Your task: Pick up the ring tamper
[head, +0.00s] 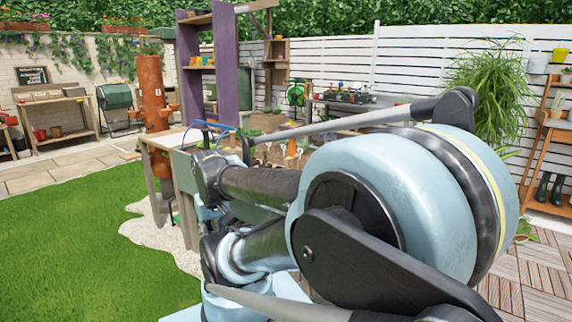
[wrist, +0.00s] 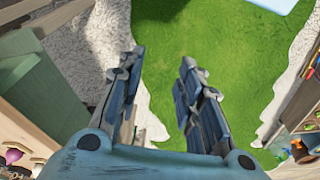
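I cannot make out the ring tamper in either view; my arm hides much of the potting bench (head: 172,139) in the head view. My gripper (wrist: 163,58) shows in the wrist view with its two blue-grey fingers spread apart. Nothing is between the fingers, and lawn and pale gravel show below them. In the head view I cannot pick out the gripper's fingers behind my arm.
Green lawn (head: 90,235) lies left of the bench, edged by pale gravel (head: 150,232). In the wrist view, a green wooden panel (wrist: 40,95) is close on the left. A purple post (head: 231,70) and terracotta column (head: 151,95) stand behind.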

